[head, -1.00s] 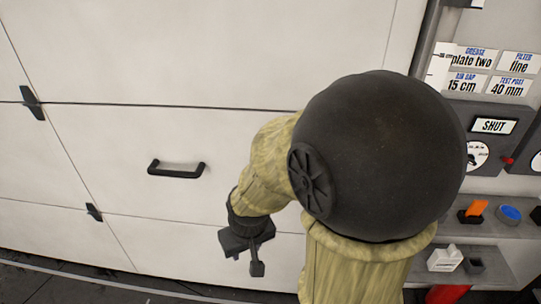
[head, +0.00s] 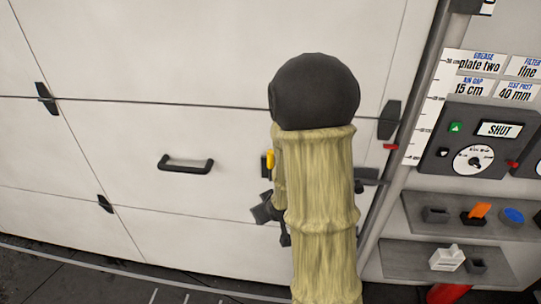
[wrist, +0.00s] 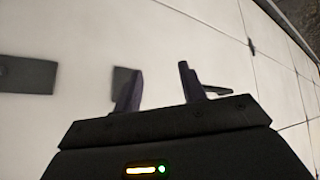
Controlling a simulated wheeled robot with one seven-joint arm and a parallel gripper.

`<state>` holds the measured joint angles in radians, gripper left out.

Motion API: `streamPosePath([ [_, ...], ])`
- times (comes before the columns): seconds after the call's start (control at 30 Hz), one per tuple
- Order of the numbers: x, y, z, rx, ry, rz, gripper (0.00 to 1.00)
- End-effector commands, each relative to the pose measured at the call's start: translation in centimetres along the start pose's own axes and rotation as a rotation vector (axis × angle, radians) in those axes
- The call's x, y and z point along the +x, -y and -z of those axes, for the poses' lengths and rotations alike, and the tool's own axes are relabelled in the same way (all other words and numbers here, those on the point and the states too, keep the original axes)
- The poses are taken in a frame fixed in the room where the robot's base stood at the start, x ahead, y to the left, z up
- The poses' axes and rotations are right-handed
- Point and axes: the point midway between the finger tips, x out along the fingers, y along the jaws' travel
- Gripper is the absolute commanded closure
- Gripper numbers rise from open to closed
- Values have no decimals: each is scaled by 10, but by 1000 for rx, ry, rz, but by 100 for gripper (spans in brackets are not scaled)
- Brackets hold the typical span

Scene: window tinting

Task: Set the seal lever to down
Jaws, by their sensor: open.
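No part in view is labelled as the seal lever, so I cannot tell which one it is. A small yellow piece (head: 270,160) shows on the pale panelled door at the left edge of my arm, partly hidden by it. A dark flat bar (head: 368,181) sticks out to the right of my arm, near the door's right edge. My gripper (head: 268,212) is low in front of the door and partly hidden by my arm. In the wrist view its two fingers (wrist: 158,88) are apart with nothing between them. A dark plate (wrist: 25,75) lies left of them there.
The door (head: 120,140) carries a black pull handle (head: 186,164) and dark hinges. At the right are a control panel reading SHUT (head: 498,130), a vertical scale with a red pointer (head: 390,147), and shelves holding an orange-handled switch (head: 478,211) and a blue button (head: 513,215).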

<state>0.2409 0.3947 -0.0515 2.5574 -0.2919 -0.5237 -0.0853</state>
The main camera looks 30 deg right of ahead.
Motion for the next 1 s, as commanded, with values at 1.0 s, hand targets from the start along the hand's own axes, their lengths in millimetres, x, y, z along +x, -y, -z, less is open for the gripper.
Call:
streamPosePath([
  [1.0,-28,-90,-7,152,-872,-9,59],
])
